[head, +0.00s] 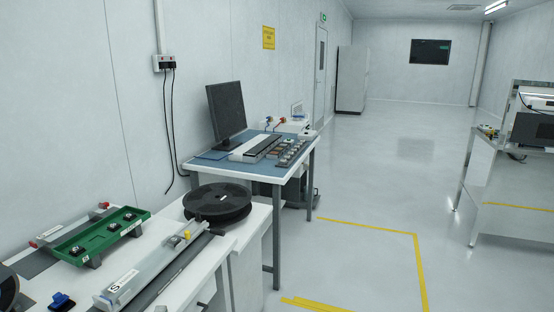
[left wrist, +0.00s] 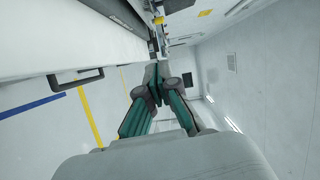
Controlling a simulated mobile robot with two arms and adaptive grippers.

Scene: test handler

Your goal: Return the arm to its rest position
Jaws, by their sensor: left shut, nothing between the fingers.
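My left gripper (left wrist: 157,82) shows in the left wrist view with its two dark green fingers brought together at the tips. It is shut with nothing between the fingers. It points along the side of a white cabinet (left wrist: 60,40) that has a dark handle (left wrist: 75,79), and it appears apart from it. Neither of my arms shows in the head view, and my right gripper is in no view.
In the head view, a white bench (head: 190,262) at lower left bears a green tray (head: 97,238) and a black reel (head: 217,201). A blue-topped desk (head: 215,166) with a monitor (head: 227,111) stands beyond. A metal rack (head: 490,160) stands at right. The floor between is clear.

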